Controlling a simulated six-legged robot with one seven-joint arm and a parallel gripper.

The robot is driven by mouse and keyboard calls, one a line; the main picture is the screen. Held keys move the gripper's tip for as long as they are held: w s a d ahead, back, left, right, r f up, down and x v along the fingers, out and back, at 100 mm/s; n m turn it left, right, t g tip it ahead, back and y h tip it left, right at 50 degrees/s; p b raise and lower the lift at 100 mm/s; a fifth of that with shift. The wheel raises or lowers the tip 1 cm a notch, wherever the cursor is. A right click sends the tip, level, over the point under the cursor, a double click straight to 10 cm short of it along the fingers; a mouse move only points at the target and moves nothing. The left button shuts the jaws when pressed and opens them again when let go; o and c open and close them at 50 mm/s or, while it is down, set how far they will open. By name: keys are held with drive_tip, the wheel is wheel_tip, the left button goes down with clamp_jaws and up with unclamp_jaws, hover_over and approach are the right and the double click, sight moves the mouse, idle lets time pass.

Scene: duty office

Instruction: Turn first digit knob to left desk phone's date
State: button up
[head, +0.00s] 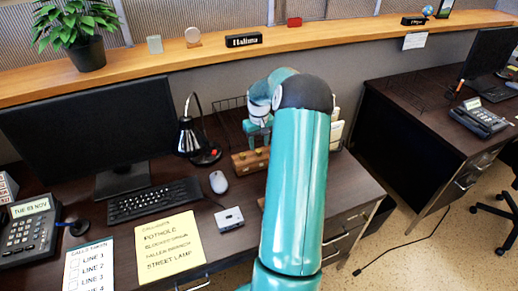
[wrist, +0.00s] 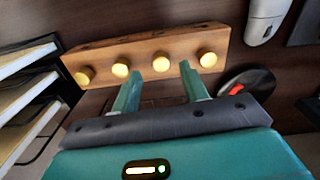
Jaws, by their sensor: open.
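A wooden block (wrist: 150,47) with several round brass knobs in a row lies across the top of the wrist view. It also shows in the head view (head: 243,163), partly hidden by my arm. My gripper (wrist: 160,70) is open and empty, its two fingers pointing at the block. One brass knob (wrist: 161,63) appears between the fingertips; contact cannot be told. No digits are readable on the block. The left desk phone (head: 30,233) stands at the far left of the head view. Its display (head: 30,208) appears to read TUE 03 NOV.
A red-and-black round object (wrist: 248,87) is close to my right finger. Trays (wrist: 25,90) stand at the wrist view's left. Another phone (head: 478,117) is on the right desk.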

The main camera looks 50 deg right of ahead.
sight(259, 151)
drive_tip(key=shift+f, duration=1.7)
drive_tip(key=shift+w, duration=0.1)
drive_tip(key=shift+c, duration=0.4)
clamp_jaws()
